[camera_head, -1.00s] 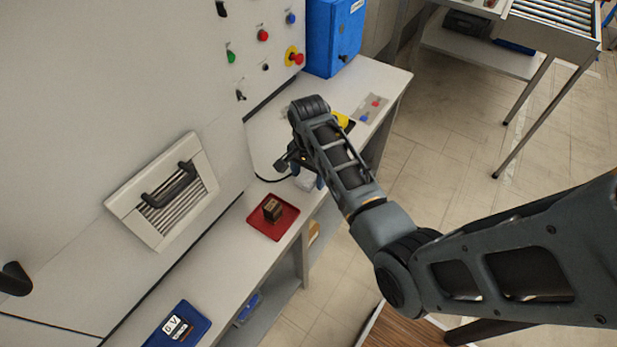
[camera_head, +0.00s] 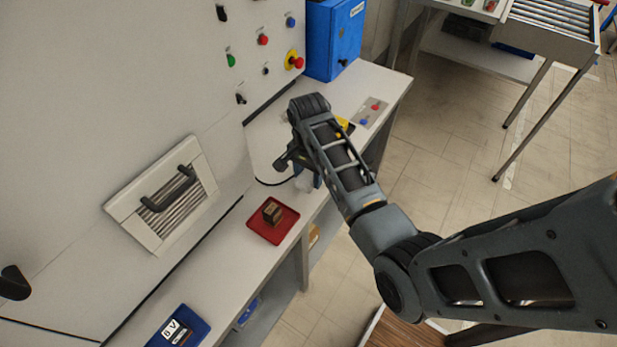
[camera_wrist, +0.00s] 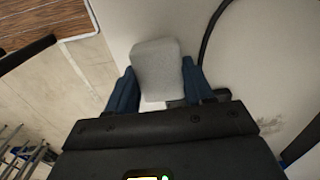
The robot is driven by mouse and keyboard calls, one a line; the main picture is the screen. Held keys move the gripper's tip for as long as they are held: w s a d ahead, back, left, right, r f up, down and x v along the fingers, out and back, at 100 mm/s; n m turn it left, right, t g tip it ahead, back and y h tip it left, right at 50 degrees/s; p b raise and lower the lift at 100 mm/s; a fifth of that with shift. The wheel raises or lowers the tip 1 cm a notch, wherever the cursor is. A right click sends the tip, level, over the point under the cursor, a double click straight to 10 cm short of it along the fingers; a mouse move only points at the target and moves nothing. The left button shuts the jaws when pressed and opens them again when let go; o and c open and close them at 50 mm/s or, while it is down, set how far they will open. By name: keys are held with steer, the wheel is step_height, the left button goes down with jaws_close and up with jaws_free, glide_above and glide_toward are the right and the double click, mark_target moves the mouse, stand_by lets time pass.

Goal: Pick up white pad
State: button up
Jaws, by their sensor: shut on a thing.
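The white pad (camera_wrist: 157,68) is a pale block with rounded corners. In the wrist view it sits between the two blue fingers of my gripper (camera_wrist: 160,88), which is shut on it. In the head view my gripper (camera_head: 308,180) is over the front part of the bench, just beyond the red tray, and the pad shows only as a small pale patch (camera_head: 303,183) beside a finger, mostly hidden by my arm. I cannot tell whether the pad touches the bench top.
A red tray (camera_head: 285,231) with a brown block (camera_head: 272,212) lies on the bench (camera_head: 238,240) near my gripper. A dark cable (camera_head: 268,183) runs on the bench. A blue box (camera_head: 334,40) stands at the back, and a blue item (camera_head: 190,335) lies at the near end.

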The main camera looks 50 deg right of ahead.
mark_target(311, 175)
steer(key=r, duration=0.3)
steer(key=shift+s+d, duration=0.1)
steer(key=shift+d, duration=0.2)
steer(key=s+d+r+b, duration=0.1)
steer(key=s+d+r, duration=0.4)
steer(key=d, duration=0.4)
steer(key=shift+s+d+r, duration=0.2)
steer(key=shift+d+r, duration=0.1)
steer(key=shift+r, duration=0.5)
